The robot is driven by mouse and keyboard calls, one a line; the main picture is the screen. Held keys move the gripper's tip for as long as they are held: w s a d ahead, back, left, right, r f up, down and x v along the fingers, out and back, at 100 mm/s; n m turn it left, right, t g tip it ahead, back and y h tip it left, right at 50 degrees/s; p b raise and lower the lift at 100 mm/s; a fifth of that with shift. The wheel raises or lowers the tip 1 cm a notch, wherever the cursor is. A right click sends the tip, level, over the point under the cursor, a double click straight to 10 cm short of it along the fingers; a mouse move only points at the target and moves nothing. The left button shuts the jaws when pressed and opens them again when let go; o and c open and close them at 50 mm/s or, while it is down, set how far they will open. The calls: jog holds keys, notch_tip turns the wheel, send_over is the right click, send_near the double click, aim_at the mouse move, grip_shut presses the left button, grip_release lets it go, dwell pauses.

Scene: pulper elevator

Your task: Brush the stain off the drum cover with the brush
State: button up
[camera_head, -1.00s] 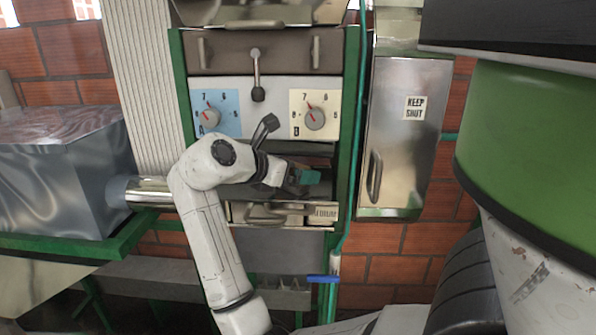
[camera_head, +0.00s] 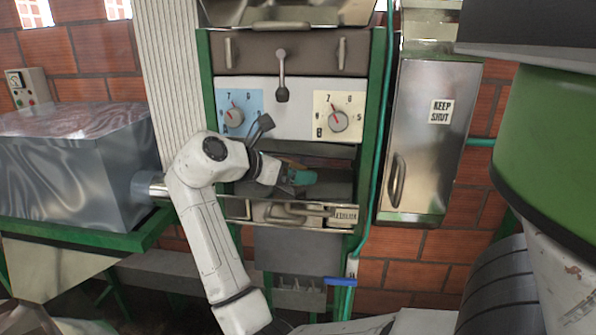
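My gripper (camera_head: 290,176) is in front of the dark opening of the middle machine. A small teal piece (camera_head: 303,178) shows at its tip, with a bit of orange-brown behind it. It is too small to tell whether this is the brush or part of the gripper, or whether the fingers are shut. I cannot tell for sure which part is the drum cover. No clear stain shows at this size.
The green-framed machine has a lever (camera_head: 282,80), a left dial (camera_head: 234,114), a right dial (camera_head: 338,121) and a drawer (camera_head: 290,213). A steel cabinet (camera_head: 420,150) hangs right of it. A metal box (camera_head: 75,165) stands left, and a large green drum (camera_head: 545,145) fills the right.

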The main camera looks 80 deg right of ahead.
jog(key=shift+w+a, duration=0.1)
dwell(0.3)
jog(key=shift+a+r, duration=0.95)
jog(key=shift+r, duration=0.1)
jog(key=s+a, duration=0.1)
jog(key=a, duration=1.3)
jog(key=shift+s+a+r, duration=0.2)
jog(key=shift+a+r, duration=0.05)
jog(key=shift+a, duration=0.15)
